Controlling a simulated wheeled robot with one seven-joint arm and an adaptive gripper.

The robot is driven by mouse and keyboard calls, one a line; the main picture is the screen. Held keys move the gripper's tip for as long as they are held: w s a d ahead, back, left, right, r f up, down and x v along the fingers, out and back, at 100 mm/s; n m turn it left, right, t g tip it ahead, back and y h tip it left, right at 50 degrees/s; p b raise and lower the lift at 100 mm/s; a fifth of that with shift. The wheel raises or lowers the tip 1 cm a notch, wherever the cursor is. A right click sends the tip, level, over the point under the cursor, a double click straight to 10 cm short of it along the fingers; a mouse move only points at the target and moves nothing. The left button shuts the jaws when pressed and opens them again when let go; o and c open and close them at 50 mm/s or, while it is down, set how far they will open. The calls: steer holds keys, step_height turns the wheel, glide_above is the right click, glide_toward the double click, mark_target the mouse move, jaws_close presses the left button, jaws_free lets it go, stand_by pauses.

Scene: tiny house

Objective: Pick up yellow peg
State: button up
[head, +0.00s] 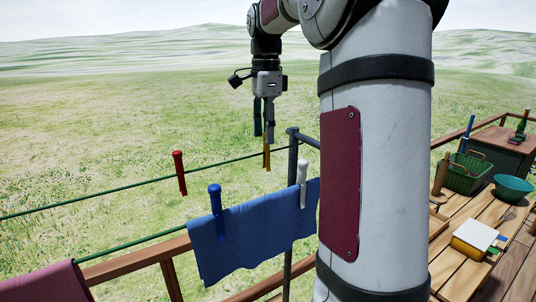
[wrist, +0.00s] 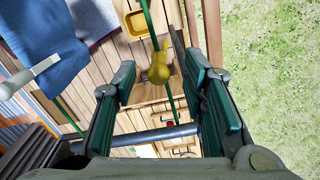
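The yellow peg (head: 267,160) hangs upright on the rear green clothesline (head: 225,160), just left of a grey post. In the wrist view the yellow peg (wrist: 158,70) shows between my two fingers, towards their far ends, with the green line running past it. My gripper (head: 264,138) points down above the peg, and its fingertips reach close to the peg's top. In the wrist view my gripper (wrist: 160,80) is open, with a clear gap on both sides of the peg. I cannot tell exactly how far the tips reach along it.
A red peg (head: 180,172) is on the same line to the left. A blue peg (head: 216,205) and a white peg (head: 302,182) clip a blue cloth (head: 250,240) on the nearer line. The grey post (head: 292,175) stands close to the right. Grass lies beyond.

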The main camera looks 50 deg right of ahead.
mark_target(267, 151)
steer(key=shift+f+p, duration=0.3)
steer(key=shift+f, duration=1.35)
jaws_close()
step_height(267, 151, up, 10)
steer(key=shift+r+b, duration=0.1)
steer(key=shift+b, duration=0.75)
